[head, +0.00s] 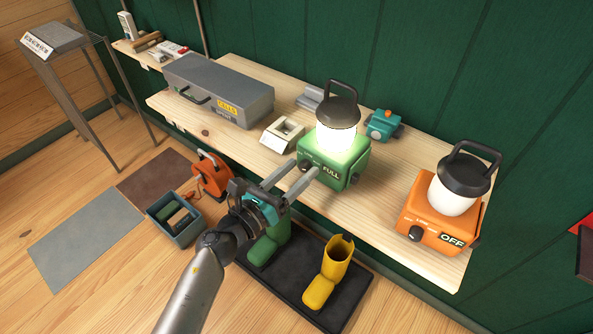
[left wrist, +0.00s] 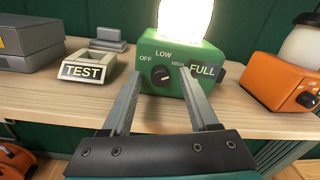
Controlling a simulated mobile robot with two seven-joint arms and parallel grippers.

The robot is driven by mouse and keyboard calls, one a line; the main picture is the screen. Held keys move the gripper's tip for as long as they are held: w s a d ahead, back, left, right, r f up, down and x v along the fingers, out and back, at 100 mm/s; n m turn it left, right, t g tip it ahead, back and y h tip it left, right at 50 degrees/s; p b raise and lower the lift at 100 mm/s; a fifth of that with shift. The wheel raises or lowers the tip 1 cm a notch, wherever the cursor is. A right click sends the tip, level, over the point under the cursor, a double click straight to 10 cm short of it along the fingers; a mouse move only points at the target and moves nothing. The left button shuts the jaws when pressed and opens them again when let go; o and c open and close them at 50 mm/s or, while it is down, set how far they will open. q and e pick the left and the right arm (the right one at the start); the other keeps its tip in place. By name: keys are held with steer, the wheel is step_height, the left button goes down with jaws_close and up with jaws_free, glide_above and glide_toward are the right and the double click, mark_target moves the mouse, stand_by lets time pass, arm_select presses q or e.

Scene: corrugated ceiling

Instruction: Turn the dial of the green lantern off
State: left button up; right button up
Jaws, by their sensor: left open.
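The green lantern (head: 345,160) stands on the wooden shelf with its lamp glowing brightly and a FULL label on its front. It also shows in the left wrist view (left wrist: 210,90), where its black dial (left wrist: 160,76) sits under the words OFF, LOW and HIGH. The dial's exact setting is too small to tell. My left gripper (head: 299,172) is open, its two fingers reaching towards the lantern's front. In the left wrist view the fingertips (left wrist: 160,82) lie on either side of the dial; I cannot tell whether they touch it. My right gripper is not in view.
An unlit orange lantern (head: 430,210) labelled OFF stands at the shelf's right. A grey case (head: 215,85), a beige holder (head: 283,133) marked TEST and a teal device (head: 382,124) share the shelf (head: 380,220). Boots (head: 328,275) stand on a tray below.

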arm_select(q)
jaws_close()
stand_by(0.3)
steer(key=shift+n, duration=0.4)
steer(key=n+p, duration=0.2)
steer(key=n, duration=0.2)
steer(key=shift+a+n, duration=0.1)
steer(key=shift+n, duration=0.3)
steer(key=n+p, duration=0.2)
steer(key=n, duration=0.4)
steer(key=n+p, duration=0.2)
steer(key=n, duration=0.4)
steer(key=shift+n, duration=0.4)
steer(key=n+p, duration=0.1)
steer(key=n, duration=0.4)
steer(key=shift+f, duration=0.15)
steer(key=shift+n+p, duration=0.3)
steer(key=shift+n, duration=0.1)
